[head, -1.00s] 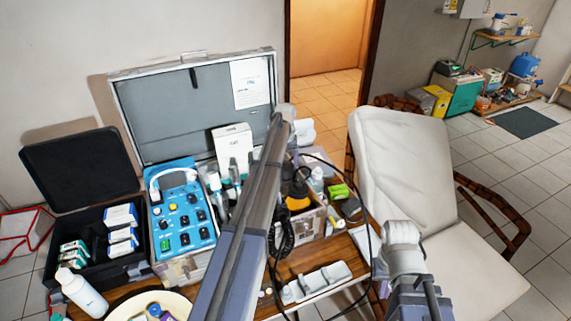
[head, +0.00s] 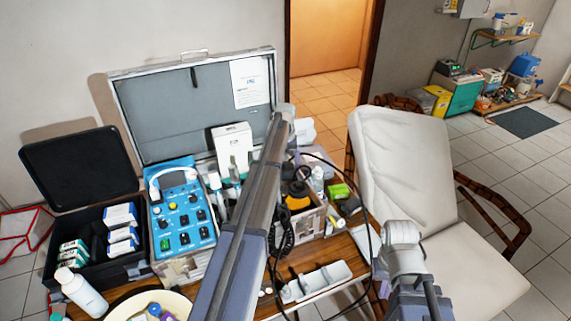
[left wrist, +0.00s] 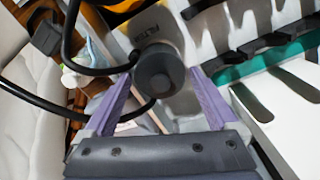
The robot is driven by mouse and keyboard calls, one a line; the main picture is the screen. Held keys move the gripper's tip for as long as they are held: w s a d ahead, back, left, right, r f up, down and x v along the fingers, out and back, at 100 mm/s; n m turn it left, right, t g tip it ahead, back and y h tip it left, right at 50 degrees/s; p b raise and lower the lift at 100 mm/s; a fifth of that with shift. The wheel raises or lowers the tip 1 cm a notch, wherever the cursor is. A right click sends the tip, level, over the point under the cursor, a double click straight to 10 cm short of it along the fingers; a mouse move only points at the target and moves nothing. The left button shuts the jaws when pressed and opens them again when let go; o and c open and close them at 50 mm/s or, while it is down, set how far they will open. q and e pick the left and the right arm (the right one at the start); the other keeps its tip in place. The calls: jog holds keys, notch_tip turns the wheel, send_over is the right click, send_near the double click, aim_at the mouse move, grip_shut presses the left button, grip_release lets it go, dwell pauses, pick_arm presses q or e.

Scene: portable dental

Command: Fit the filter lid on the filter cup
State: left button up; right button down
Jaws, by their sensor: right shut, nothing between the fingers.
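In the left wrist view, the two purple fingers of my left gripper (left wrist: 162,78) are apart, with a gap on both sides of a dark grey round cap (left wrist: 158,72). The cap sits between and beyond the fingertips, in front of a pale grey body; black cables curve close by. I cannot tell whether this cap is the filter lid. In the head view my left arm reaches over the open case and its fingers are hidden. I cannot make out the filter cup for certain.
The open metal case (head: 190,102) holds a blue control panel (head: 182,215), bottles and a white box (head: 232,143). A black case (head: 85,240), a white bottle (head: 82,293) and a white tray (head: 318,281) stand around it. A black cable loops beside my arm. A cushioned chair (head: 400,170) stands at right.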

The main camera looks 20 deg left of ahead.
aim_at(287, 164)
pick_arm(q)
jog(key=shift+o, duration=0.3)
jog(key=shift+r, duration=0.1)
notch_tip(287, 164, up, 8)
jog(key=p, duration=0.7)
jog(key=shift+p, duration=0.4)
jog(key=shift+f, duration=0.2)
jog(key=shift+s+d, duration=0.2)
jog(key=shift+d, duration=0.1)
jog(key=s+d+f+m+b, duration=0.1)
jog(key=s+d+m, duration=0.1)
jog(key=s+d, duration=0.65)
jog(key=s+d+m, duration=0.2)
jog(key=s+d, duration=0.4)
jog(key=d, duration=0.5)
jog(key=s+d+m, duration=0.1)
jog(key=s+d, duration=0.3)
jog(key=s, duration=0.2)
jog(key=s+d+m+b, duration=0.1)
jog(key=s+d+m, duration=0.1)
jog(key=s, duration=0.5)
jog(key=s+d+f+m+y, duration=0.1)
jog(key=s+d+m, duration=0.1)
jog(key=s+d, duration=0.3)
jog(key=shift+s+d, duration=0.35)
jog(key=shift+s, duration=0.9)
